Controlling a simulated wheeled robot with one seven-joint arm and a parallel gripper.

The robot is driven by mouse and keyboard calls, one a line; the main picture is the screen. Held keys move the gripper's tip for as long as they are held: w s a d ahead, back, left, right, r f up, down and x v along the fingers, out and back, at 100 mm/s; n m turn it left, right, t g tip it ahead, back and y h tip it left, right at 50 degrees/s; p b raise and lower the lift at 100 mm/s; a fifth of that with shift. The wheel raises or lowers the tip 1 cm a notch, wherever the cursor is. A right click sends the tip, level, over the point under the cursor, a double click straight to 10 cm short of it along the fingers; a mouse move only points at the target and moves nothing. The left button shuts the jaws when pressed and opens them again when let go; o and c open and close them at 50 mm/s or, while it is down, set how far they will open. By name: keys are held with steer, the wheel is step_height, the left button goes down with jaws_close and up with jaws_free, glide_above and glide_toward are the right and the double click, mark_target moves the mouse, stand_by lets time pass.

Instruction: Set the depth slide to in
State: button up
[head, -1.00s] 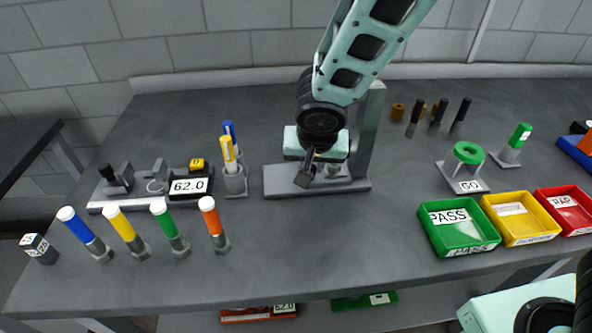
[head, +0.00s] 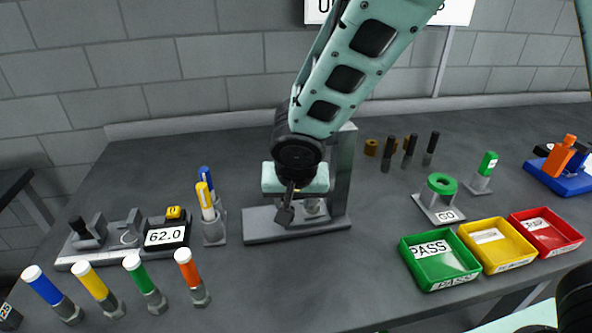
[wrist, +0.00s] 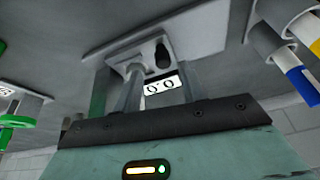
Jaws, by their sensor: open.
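A grey stand (head: 262,228) with a flat base and an upright column stands at mid-bench in the head view. My gripper (head: 287,214) is low in front of it, pointing down, and hides much of it. In the wrist view the stand's grey base (wrist: 200,40) fills the top, with a dark knob-like part (wrist: 161,53) and a white label (wrist: 161,87) reading roughly 0 0. I cannot tell for certain which part is the depth slide.
A gauge reading 62.0 (head: 166,236) and several colored pens or plugs stand left. A pen holder (head: 213,232) stands just left of the stand. Green (head: 437,278), yellow (head: 520,259) and red (head: 570,246) trays and a GO ring gauge (head: 443,184) are right. Bench front-center is clear.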

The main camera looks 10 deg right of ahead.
steer(key=v, duration=1.4)
steer(key=shift+r, duration=0.35)
steer(key=shift+s, duration=0.1)
steer(key=s+d+f+n+g, duration=0.2)
steer(key=s+n, duration=0.3)
steer(key=s, duration=0.3)
steer(key=s+d+f+n+g+y, duration=0.1)
steer(key=s+d+f+n+g, duration=0.1)
steer(key=s+f+n, duration=0.3)
steer(key=s, duration=0.4)
steer(key=shift+f+g, duration=0.2)
steer(key=shift+g, duration=0.1)
steer(key=shift+s, duration=0.1)
